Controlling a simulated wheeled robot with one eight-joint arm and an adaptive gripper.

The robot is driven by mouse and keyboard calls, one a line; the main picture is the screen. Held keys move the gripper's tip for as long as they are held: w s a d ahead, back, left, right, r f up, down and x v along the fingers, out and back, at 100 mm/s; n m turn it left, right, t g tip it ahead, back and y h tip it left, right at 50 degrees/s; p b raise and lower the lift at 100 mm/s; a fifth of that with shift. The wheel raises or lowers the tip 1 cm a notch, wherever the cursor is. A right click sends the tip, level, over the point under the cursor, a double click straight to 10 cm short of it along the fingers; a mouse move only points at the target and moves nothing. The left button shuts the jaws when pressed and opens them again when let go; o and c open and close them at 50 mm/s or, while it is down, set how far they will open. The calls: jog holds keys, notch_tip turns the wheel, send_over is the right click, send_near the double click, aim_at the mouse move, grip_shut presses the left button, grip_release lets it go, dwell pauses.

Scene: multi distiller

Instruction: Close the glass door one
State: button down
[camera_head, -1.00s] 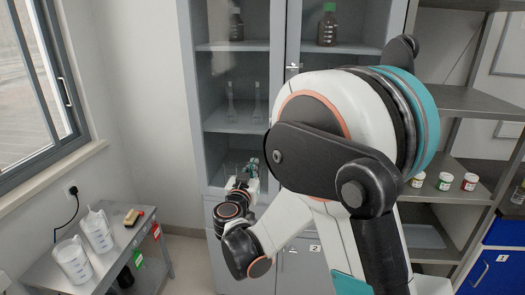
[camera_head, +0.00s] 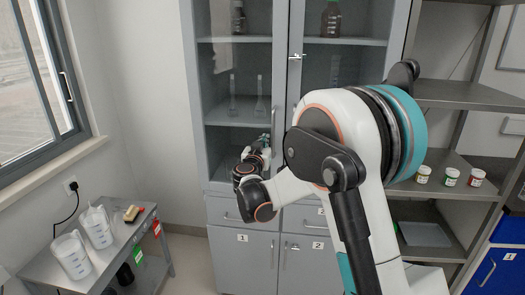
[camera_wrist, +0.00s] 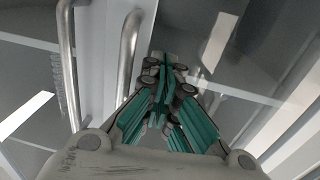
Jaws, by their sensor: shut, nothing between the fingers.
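The left glass door (camera_head: 235,105), above the lower door labelled 1, looks flush or nearly flush with the cabinet front. I cannot tell whether a narrow gap remains. My gripper (camera_head: 266,138) is in front of this door's lower right part, near the central frame. In the wrist view, my gripper's teal fingers (camera_wrist: 162,85) are together and empty, close to the glass. Two upright metal door handles (camera_wrist: 129,55) (camera_wrist: 66,60) stand to their left, apart from the fingers. Whether the fingertips touch the door is unclear.
The right glass door (camera_head: 345,75) is partly hidden behind my arm. A side table (camera_head: 105,255) with white jugs (camera_head: 72,256) stands at lower left under the window. Open shelves (camera_head: 455,160) with several small jars stand right. Some floor is clear left of the cabinet.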

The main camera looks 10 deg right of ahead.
jog(key=shift+w+d, duration=0.1)
jog(key=shift+w, duration=0.1)
jog(key=x, duration=0.3)
jog(key=shift+s+r, duration=0.1)
jog(key=shift+r, duration=0.05)
dwell(0.4)
